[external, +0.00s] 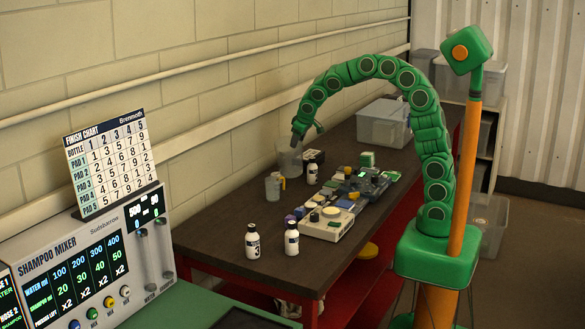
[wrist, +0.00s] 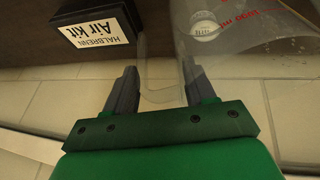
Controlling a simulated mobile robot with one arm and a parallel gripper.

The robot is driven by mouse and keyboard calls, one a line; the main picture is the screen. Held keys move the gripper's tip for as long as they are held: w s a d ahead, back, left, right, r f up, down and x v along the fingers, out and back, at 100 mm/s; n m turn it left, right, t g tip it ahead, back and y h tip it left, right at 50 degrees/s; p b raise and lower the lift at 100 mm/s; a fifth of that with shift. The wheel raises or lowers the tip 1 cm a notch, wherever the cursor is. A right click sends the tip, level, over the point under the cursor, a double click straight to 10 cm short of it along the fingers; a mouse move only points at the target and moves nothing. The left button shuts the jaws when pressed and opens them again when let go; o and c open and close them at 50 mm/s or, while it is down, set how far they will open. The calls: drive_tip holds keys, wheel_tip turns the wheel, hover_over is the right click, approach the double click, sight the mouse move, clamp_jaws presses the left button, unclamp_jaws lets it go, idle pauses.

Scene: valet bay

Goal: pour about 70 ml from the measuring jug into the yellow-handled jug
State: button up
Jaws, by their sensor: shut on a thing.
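The measuring jug (external: 290,162) is large, clear and upright at the wall side of the dark table. Red markings show on it in the wrist view (wrist: 235,40). My gripper (external: 298,133) reaches down to it from above. In the wrist view, my gripper (wrist: 162,85) is shut on the jug's clear handle, which runs between the fingers. I cannot tell whether the jug's base touches the table, and its liquid level is unclear. The yellow-handled jug (external: 272,189) is smaller and stands upright just in front and left of the measuring jug, its handle to the right.
A black Air kit box (wrist: 95,22) stands close beside the measuring jug. A pale device (external: 327,224) and small clutter fill the table's right side. The brick wall runs behind.

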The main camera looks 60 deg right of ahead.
drive_tip(key=shift+d+f+y, duration=0.2)
drive_tip(key=shift+d+y, duration=0.3)
drive_tip(key=shift+y, duration=0.05)
drive_tip(key=shift+d+f+y, duration=0.2)
drive_tip(key=shift+d+y, duration=0.25)
drive_tip(key=shift+y, duration=0.1)
drive_tip(key=shift+d, duration=0.1)
